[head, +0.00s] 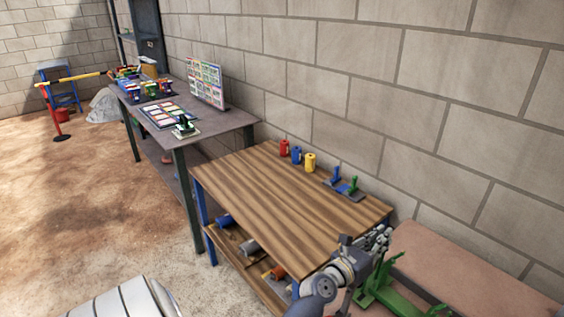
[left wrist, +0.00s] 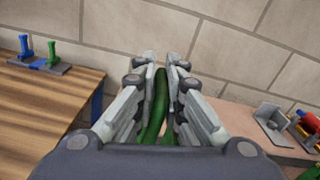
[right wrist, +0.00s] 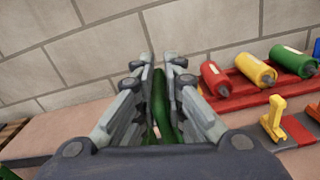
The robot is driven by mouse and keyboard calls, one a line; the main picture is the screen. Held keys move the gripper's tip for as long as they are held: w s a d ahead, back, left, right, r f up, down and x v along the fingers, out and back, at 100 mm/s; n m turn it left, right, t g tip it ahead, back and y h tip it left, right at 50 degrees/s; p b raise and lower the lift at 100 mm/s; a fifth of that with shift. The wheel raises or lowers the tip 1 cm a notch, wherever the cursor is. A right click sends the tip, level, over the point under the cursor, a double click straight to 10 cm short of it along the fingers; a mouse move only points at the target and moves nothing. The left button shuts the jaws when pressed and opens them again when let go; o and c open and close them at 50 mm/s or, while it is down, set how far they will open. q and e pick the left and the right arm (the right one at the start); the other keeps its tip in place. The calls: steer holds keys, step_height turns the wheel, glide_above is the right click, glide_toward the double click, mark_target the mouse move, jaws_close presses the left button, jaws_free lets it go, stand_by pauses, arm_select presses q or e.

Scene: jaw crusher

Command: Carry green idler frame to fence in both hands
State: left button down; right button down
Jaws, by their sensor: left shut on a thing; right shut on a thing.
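The green idler frame (head: 388,292) shows at the bottom right of the head view, partly hidden by my left arm and cut off by the picture edge. My left gripper (head: 380,240) is at its upright. In the left wrist view my left gripper (left wrist: 165,75) is shut on a green bar of the frame (left wrist: 158,95). In the right wrist view my right gripper (right wrist: 160,75) is shut on another green bar (right wrist: 160,95). My right gripper is outside the head view. The fence is not clearly identifiable; a yellow-black bar on a red post (head: 75,78) stands far left.
A wooden table (head: 270,205) carries red, blue and yellow rollers (head: 297,154) and blue and green brackets. A dark table (head: 215,122) stands beyond it. Red, yellow and green rollers (right wrist: 256,72) lie on a red rack to the right. Sandy floor (head: 90,200) is open at left.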

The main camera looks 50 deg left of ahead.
arm_select(q)
steer(key=shift+w+d, duration=0.1)
steer(key=shift+d, duration=0.25)
arm_select(e)
steer(key=shift+w+a, duration=0.1)
steer(key=shift+a, duration=0.3)
arm_select(q)
steer(key=shift+r, duration=0.1)
arm_select(e)
steer(key=shift+r, duration=0.1)
arm_select(q)
steer(key=c, duration=1.6)
jaws_free()
steer(key=shift+a, duration=0.15)
arm_select(e)
steer(key=shift+d, duration=0.2)
